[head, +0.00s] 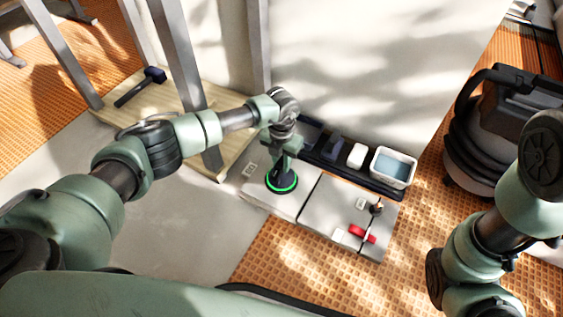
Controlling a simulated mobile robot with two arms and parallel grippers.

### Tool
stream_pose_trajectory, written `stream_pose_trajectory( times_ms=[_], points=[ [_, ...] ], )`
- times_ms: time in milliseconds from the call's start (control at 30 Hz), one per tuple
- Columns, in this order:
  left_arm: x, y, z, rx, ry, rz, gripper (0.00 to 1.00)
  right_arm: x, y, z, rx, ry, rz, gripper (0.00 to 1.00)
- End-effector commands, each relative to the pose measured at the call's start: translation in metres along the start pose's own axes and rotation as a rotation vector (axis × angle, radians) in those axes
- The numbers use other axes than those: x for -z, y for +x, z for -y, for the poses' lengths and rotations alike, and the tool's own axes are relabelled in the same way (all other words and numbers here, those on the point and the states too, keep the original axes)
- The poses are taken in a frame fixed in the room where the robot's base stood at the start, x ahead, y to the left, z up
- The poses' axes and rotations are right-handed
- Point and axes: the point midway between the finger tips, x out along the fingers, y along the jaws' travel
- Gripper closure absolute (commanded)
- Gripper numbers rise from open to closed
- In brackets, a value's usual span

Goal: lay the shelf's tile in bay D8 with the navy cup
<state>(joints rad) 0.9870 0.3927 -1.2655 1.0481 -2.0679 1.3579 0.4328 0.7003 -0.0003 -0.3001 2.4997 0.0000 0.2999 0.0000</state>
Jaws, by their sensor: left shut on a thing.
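My left gripper (281,146) points down and is shut on the dark navy cup (281,175). The cup stands upright with a lit green ring around its base. Its base is on a pale grey tile (291,203), touching it as far as I can tell. The tile is level with the other pale tiles beside it, and I cannot tell whether it is raised. Bay D8 cannot be read; a small white label (250,169) lies to the cup's left. My right arm comes in at the right edge, and its gripper is out of view.
Another tile (335,210) to the right bears a red piece (357,232), small white pieces and a dark knob (376,207). Behind are a dark tray (330,165), a white sponge (357,155) and a water bucket (393,167). A mallet (141,86) lies on plywood (190,95). A vacuum (490,120) stands right.

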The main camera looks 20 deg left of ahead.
Motion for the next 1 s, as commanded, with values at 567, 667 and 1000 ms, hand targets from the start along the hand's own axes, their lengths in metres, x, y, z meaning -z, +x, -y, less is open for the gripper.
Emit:
stream_pose_trajectory(
  times_ms=[567, 667, 1000],
  points=[
    [-0.0017, 0.005, 0.0006, 0.002, 0.001, 0.004, 1.0, 0.0011, -0.0045, 0.0008, 0.0, 0.0, 0.001, 1.0],
    [-0.0017, 0.0062, 0.0006, 0.002, 0.001, 0.004, 1.0, 0.0013, -0.0052, 0.0009, 0.0, 0.0, 0.001, 1.0],
    [-0.0016, 0.0082, 0.0006, 0.002, 0.001, 0.004, 1.0, 0.0018, -0.0062, 0.0012, 0.0, 0.0, 0.001, 1.0]
  ],
)
